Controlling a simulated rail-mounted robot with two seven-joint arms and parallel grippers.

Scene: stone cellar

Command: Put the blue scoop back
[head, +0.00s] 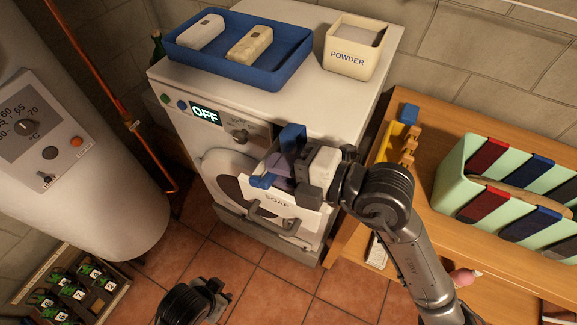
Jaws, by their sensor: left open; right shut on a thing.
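My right gripper (297,172) is shut on a blue scoop (292,136) over the front of the washing machine. The scoop is partly hidden by the gripper, and a lower blue part shows at its left. Right below is the pulled-out white drawer marked SOAP (278,203); whether the scoop touches it I cannot tell. A box marked POWDER (349,60) stands on top of the machine at the right, with pale powder inside. My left gripper (222,292) is open and empty, low over the tiled floor.
A blue tray (262,78) with two pale bars lies on the machine. A wooden bench (425,110) at the right bears a yellow rack with pegs, a blue block and a green divided container (453,178).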

